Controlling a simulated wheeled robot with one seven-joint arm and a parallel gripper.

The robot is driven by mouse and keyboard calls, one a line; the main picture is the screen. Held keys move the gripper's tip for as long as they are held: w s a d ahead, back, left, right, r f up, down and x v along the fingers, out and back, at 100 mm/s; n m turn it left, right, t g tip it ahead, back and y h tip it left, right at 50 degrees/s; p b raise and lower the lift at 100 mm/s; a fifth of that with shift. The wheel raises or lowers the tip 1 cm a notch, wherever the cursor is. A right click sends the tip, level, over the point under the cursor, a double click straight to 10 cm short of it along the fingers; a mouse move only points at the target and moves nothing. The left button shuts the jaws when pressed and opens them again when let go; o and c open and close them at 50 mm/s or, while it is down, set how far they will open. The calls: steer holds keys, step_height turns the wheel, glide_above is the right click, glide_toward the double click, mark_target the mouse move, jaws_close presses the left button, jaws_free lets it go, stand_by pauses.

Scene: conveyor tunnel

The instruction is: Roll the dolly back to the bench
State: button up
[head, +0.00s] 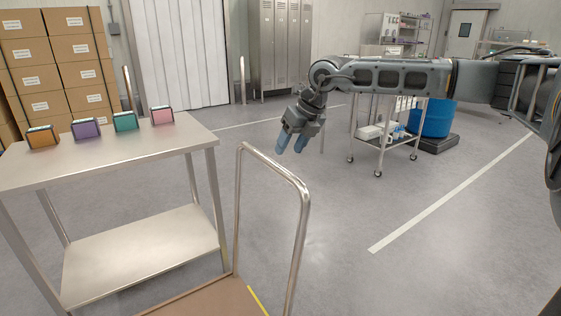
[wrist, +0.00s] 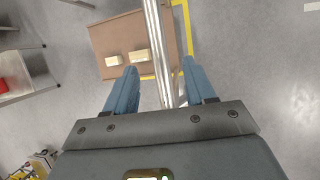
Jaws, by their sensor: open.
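The dolly has an upright metal handle (head: 238,205) and a brown deck (head: 215,300) at the bottom of the head view. In the wrist view its deck (wrist: 112,35) lies below, with two small pale blocks (wrist: 139,55) on it. The bench (head: 110,158) is a steel table with a lower shelf, just left of the dolly. My gripper (head: 291,142) is open and empty, pointing down above and behind the top of the handle. In the wrist view the handle's bar (wrist: 158,40) runs between my fingers (wrist: 161,68); I cannot tell how far below them.
Several coloured boxes (head: 125,121) stand on the bench top. Stacked cartons (head: 55,62) are at the back left. A wire cart (head: 378,138) and a blue drum (head: 434,118) stand at the back right. The floor (head: 400,275) right of the dolly is clear.

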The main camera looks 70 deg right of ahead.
steer(key=x, duration=0.7)
steer(key=shift+w+a+f+p, duration=0.1)
steer(key=shift+f+p, duration=0.05)
steer(key=shift+p, duration=0.15)
steer(key=shift+c, duration=0.5)
jaws_close()
stand_by(0.6)
